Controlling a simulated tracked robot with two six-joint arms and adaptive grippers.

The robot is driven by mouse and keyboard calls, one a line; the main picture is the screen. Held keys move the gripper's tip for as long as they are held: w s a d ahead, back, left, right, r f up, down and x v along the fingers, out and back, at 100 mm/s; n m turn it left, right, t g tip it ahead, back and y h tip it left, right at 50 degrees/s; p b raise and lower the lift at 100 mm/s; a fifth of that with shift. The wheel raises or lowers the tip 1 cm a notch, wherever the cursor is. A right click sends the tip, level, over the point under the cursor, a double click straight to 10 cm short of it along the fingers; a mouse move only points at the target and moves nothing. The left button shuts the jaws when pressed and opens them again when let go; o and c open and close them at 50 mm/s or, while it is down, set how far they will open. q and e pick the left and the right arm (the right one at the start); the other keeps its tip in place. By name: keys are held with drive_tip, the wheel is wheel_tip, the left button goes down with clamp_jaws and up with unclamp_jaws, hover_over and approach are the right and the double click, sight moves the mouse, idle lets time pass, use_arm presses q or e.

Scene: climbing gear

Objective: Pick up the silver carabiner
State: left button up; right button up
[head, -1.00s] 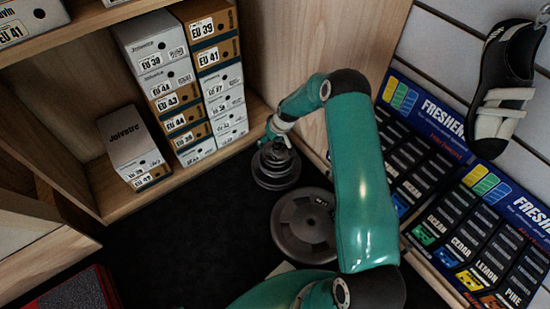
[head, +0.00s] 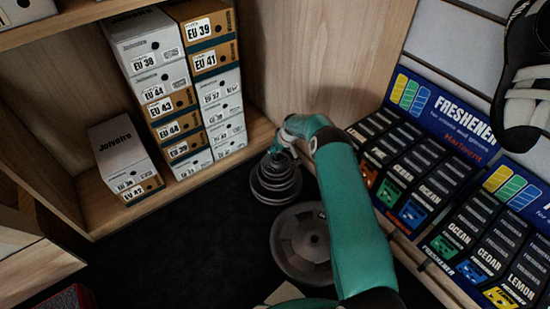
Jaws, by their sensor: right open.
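I do not see the silver carabiner in the head view. My right arm comes up from the bottom of the picture and bends left. My left gripper is not in view.
A freshener display (head: 440,180) and a hanging shoe (head: 525,95) are at right.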

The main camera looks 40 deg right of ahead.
sight(278, 155)
drive_tip(key=b+x, duration=0.2)
drive_tip(key=x, duration=0.1)
drive_tip(key=b+x, duration=0.1)
drive_tip(key=shift+s+d+f, duration=0.15)
drive_tip(key=shift+s+f, duration=0.05)
drive_tip(key=shift+f, duration=0.2)
drive_tip(key=shift+w+f+b, duration=0.2)
drive_tip(key=shift+f+b, duration=0.15)
drive_tip(key=shift+f, duration=0.1)
drive_tip(key=c, duration=1.3)
drive_tip(key=shift+r, duration=0.1)
drive_tip(key=shift+c, duration=0.3)
drive_tip(key=shift+r, duration=0.1)
